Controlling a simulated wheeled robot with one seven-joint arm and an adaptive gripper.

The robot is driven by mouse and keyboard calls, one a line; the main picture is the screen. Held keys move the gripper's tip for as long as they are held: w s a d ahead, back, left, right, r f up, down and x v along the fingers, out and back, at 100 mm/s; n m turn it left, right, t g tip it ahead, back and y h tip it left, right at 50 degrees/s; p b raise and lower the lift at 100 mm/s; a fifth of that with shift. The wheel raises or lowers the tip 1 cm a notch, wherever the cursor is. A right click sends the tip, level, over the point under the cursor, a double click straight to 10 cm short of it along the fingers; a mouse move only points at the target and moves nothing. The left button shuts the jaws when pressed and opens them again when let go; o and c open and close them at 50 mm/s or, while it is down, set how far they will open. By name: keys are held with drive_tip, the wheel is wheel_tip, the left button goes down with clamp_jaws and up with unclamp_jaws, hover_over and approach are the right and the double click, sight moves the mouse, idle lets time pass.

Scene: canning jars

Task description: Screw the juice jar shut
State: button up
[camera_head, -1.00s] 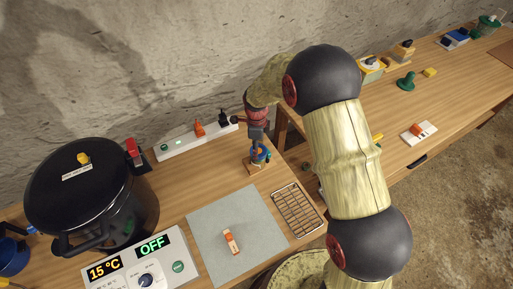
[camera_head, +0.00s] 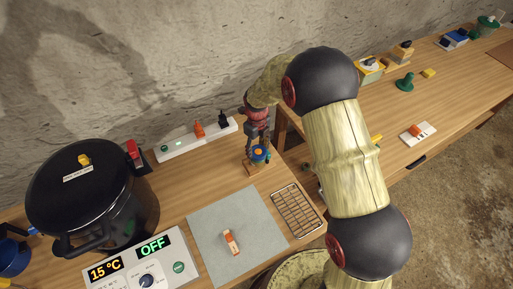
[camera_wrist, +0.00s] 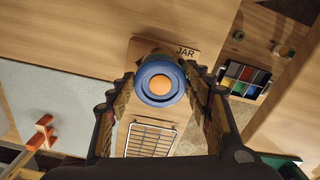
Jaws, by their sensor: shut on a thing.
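The juice jar's blue lid (camera_wrist: 160,98) with an orange centre shows from above in the wrist view. It also shows in the head view (camera_head: 260,152), at the table's back right. Most of the jar body is hidden under the lid and behind my fingers. The jar stands upright at a wooden holder (camera_head: 253,169), whose board (camera_wrist: 184,42) is marked "JAR" in the wrist view. My gripper (camera_head: 258,147) points down over the jar and is shut on the lid, with one finger on each side. Its fingers also show in the wrist view (camera_wrist: 160,77).
A wire rack (camera_head: 297,210) and a grey mat (camera_head: 205,240) with an orange-and-white item (camera_head: 231,242) lie in front. A power strip (camera_head: 172,151) runs along the wall. A large black pot (camera_head: 85,190) stands left. A second bench (camera_head: 440,82) extends right.

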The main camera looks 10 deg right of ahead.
sight(257, 150)
drive_tip(key=shift+m, duration=0.6)
drive_tip(key=o, duration=1.2)
drive_tip(key=shift+o, duration=0.9)
wheel_tip(257, 150, up, 12)
